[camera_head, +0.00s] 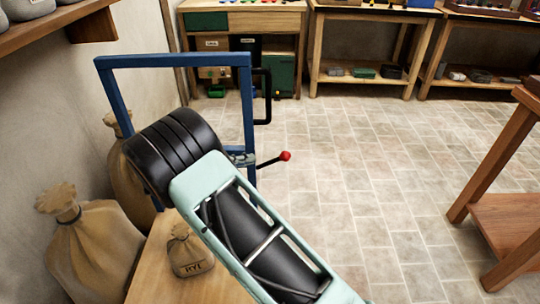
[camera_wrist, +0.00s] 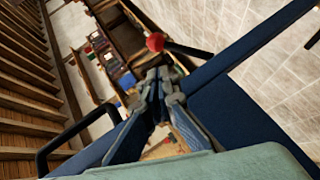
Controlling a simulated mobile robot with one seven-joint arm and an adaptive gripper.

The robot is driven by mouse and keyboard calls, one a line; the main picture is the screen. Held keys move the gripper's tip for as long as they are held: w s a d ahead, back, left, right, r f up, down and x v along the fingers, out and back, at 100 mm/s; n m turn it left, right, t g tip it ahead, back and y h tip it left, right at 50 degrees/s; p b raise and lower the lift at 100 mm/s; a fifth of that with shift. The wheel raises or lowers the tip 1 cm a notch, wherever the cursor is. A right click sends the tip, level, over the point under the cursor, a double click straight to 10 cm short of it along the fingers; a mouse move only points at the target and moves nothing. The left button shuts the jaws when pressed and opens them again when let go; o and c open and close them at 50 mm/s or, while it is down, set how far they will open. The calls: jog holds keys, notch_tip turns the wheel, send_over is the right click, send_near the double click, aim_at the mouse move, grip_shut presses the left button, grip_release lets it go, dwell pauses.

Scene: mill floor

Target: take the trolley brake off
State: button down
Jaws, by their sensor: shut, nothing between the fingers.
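The trolley has a blue upright frame (camera_head: 174,61) with a black handle (camera_head: 262,98) on its right side. The brake lever is a dark rod with a red knob (camera_head: 285,156), sticking out to the right beside the frame's right post. In the head view my gripper (camera_head: 241,159) is partly hidden by my arm and the post.
A small sack marked RYE (camera_head: 190,254) stands on the trolley's wooden deck (camera_head: 154,268). Larger sacks (camera_head: 92,250) stand along the left wall. A wooden table (camera_head: 510,205) is at the right, benches at the back. The tiled floor between is clear.

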aim_at(272, 161)
jog(key=b+x, duration=0.1)
jog(key=x, duration=0.9)
jog(key=shift+d+f+b, duration=0.15)
jog(key=shift+b, duration=0.3)
